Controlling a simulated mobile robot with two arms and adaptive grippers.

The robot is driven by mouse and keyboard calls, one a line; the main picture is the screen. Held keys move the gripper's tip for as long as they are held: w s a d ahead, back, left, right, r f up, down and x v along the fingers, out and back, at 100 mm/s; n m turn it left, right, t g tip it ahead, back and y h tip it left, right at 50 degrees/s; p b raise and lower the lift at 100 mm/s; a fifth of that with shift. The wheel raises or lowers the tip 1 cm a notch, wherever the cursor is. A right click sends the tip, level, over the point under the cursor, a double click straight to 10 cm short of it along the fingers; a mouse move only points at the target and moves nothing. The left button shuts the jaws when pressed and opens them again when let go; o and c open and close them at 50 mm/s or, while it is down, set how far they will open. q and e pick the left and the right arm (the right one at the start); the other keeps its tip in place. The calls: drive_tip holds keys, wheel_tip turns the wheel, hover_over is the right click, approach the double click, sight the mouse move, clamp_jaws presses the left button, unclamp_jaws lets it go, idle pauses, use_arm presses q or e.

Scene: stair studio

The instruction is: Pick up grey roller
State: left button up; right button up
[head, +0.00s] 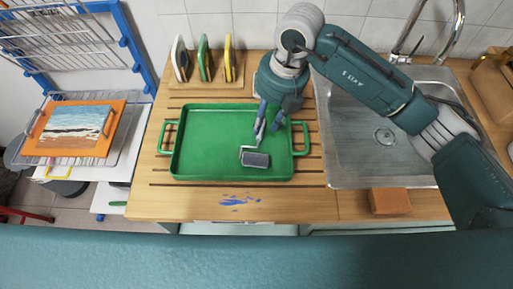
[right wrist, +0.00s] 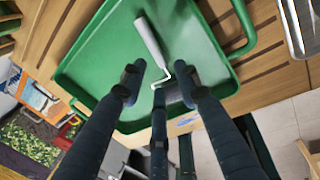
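The grey roller (head: 255,159) lies in the green tray (head: 205,175), in its right half near the front. Its grey head is toward me and its handle points away, partly hidden by my right gripper in the head view. My right gripper (head: 268,128) is over the tray at the handle, fingers pointing down. In the right wrist view the roller's pale handle (right wrist: 150,40) shows beyond and between the spread fingers of my right gripper (right wrist: 160,80), which looks open and empty. The roller's head is partly covered by a finger there. My left gripper is not in view.
A metal sink (head: 350,150) lies right of the tray, with an orange-brown block (head: 390,201) at its front. Coloured boards (head: 204,58) stand in a holder behind the tray. Blue paint marks (head: 238,200) are on the wooden counter. A wire rack (head: 70,45) with a painting (head: 75,128) stands left.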

sight(257, 139)
drive_tip(key=shift+a+f, duration=0.15)
drive_tip(key=shift+f, duration=0.6)
drive_tip(key=shift+w+a+f+p, duration=0.1)
drive_tip(key=shift+f+p, duration=0.2)
drive_tip(key=shift+p, duration=0.15)
drive_tip(key=f+p, duration=0.1)
drive_tip(key=a+f, duration=0.1)
drive_tip(key=f, duration=0.1)
drive_tip(key=shift+f+p, duration=0.25)
drive_tip(key=shift+p, duration=0.15)
drive_tip(key=shift+w+f, duration=0.1)
drive_tip(key=shift+f, duration=0.35)
clamp_jaws()
